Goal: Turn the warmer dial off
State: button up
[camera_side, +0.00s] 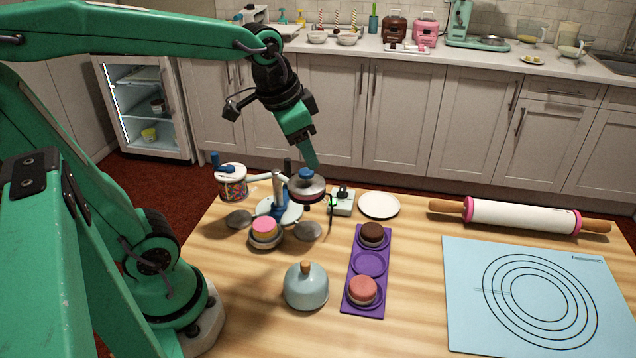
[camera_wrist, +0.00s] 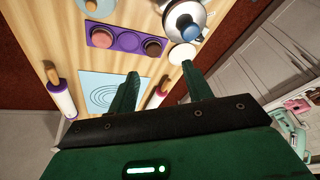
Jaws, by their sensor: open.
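A small pale box (camera_side: 343,205) with a dark knob-like part (camera_side: 342,191) on top stands near the table's far edge, left of the white plate; it looks like the warmer, but the dial's setting is too small to read. A small green glow shows at its left side. A round metal pot (camera_side: 314,193) with a blue knob sits just left of it and also shows in the wrist view (camera_wrist: 172,14). My gripper (camera_side: 313,164) is above and behind the pot, pointing down. In the wrist view its fingers (camera_wrist: 161,88) are apart with nothing between them.
A multi-armed stand (camera_side: 279,213) with a pink-topped cake (camera_side: 265,227) is left of the pot. A sprinkle-covered tub (camera_side: 232,187), blue dome (camera_side: 306,291), purple tray (camera_side: 353,299), white plate (camera_side: 379,206), rolling pin (camera_side: 520,216) and blue mat (camera_side: 460,290) occupy the table.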

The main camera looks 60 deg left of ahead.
jog(key=w+a+f+m+g, duration=0.25)
jog(key=w+a+f, duration=0.2)
jog(key=w, duration=0.55)
jog(key=m+g, duration=0.2)
jog(key=m, duration=0.2)
send_near(343, 187)
jog(key=shift+s+f+t, duration=0.15)
jog(key=shift+s+t, duration=0.1)
jog(key=shift+s, duration=0.1)
jog(key=shift+w+a+f, duration=0.1)
jog(key=shift+f, duration=0.15)
jog(key=shift+f, duration=0.15)
jog(key=shift+f, duration=3.75)
jog(key=c, duration=1)
